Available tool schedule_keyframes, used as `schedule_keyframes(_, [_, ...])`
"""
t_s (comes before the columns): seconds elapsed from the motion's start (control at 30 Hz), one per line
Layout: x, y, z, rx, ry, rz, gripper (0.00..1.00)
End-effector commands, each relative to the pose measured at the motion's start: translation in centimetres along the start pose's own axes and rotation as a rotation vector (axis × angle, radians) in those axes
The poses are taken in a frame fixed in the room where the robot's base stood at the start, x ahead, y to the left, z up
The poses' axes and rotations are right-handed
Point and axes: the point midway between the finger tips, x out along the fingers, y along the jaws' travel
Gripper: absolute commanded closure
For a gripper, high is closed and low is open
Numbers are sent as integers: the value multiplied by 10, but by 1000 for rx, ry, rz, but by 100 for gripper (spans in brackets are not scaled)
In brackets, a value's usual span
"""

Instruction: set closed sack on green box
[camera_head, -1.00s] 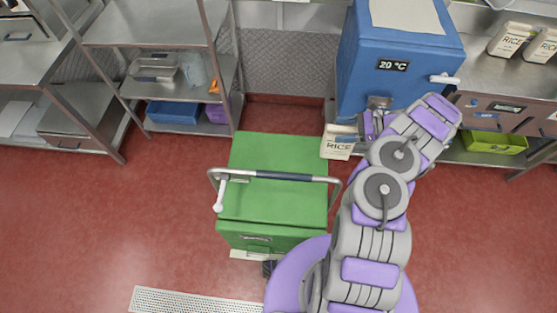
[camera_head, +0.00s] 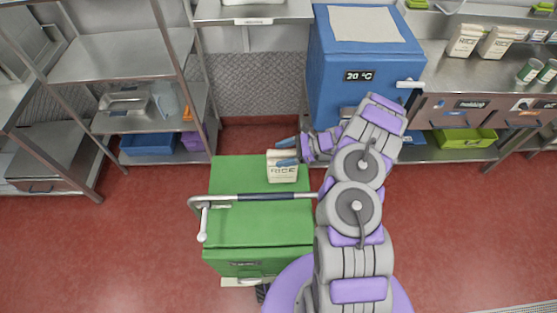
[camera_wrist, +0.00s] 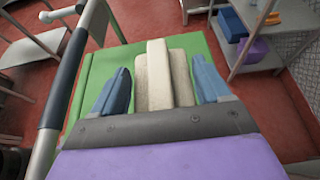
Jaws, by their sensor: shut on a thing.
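The closed sack (camera_head: 283,172) is cream with a RICE label. In the head view it is over the far right part of the green box (camera_head: 250,222), upright. My gripper (camera_head: 286,152) is shut on the sack near its top. In the wrist view the sack (camera_wrist: 161,75) is between the two blue fingers, with the green lid (camera_wrist: 107,62) beneath. I cannot tell whether the sack touches the lid. The lid around it is bare.
A metal handle bar (camera_head: 262,197) crosses above the green box lid. The blue box (camera_head: 365,75) stands behind to the right. Shelves (camera_head: 130,60) are at left. More rice sacks (camera_head: 465,40) stand on the right counter.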

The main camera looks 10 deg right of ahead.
Motion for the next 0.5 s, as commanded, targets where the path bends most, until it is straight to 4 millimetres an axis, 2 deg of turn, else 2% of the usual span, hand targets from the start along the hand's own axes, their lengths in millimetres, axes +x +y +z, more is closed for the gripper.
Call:
schedule_keyframes(0.1, [13,2,5,2,-4,2,100])
schedule_keyframes(0.27, [18,2,5,2,-2,0,100])
schedule_keyframes(0.5, [26,2,-17,3,-1,0,100])
